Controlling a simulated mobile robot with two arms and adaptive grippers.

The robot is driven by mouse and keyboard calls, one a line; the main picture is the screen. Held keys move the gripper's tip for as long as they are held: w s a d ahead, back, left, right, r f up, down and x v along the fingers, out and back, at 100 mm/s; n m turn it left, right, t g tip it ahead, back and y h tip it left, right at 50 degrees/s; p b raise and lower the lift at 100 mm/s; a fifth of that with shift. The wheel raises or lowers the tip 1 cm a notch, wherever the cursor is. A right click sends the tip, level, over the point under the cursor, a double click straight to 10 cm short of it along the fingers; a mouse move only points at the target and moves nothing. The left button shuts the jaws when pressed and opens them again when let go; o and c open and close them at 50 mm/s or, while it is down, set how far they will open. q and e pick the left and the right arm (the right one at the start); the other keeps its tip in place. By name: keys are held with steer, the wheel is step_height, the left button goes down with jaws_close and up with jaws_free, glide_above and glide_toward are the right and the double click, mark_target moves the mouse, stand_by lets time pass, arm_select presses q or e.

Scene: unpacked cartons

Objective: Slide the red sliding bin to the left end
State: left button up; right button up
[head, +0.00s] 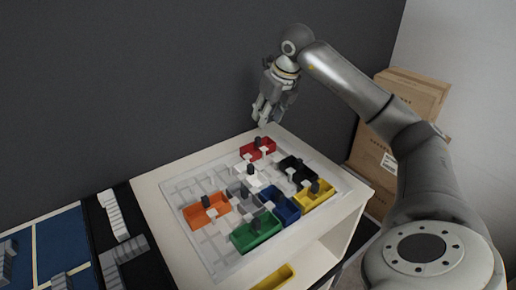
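The red sliding bin (252,153) sits at the far edge of the sliding board (182,186), with a dark knob standing up from it. To its left along the far edge, the board shows bare pale grid. My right gripper (263,120) hangs just above and behind the red bin, fingers pointing down, apart from it. I cannot tell how far its fingers are spread. My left gripper is out of view.
Near the red bin are a white bin (251,180) and a black bin (296,178). Orange (213,215), grey, blue, green (258,238) and yellow (318,199) bins fill nearer places. Cartons (380,150) stand at the right. A dark wall rises behind.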

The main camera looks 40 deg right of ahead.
mark_target(258, 138)
steer(key=p+x, duration=0.1)
steer(key=x, duration=1)
steer(key=shift+f, duration=0.1)
jaws_close()
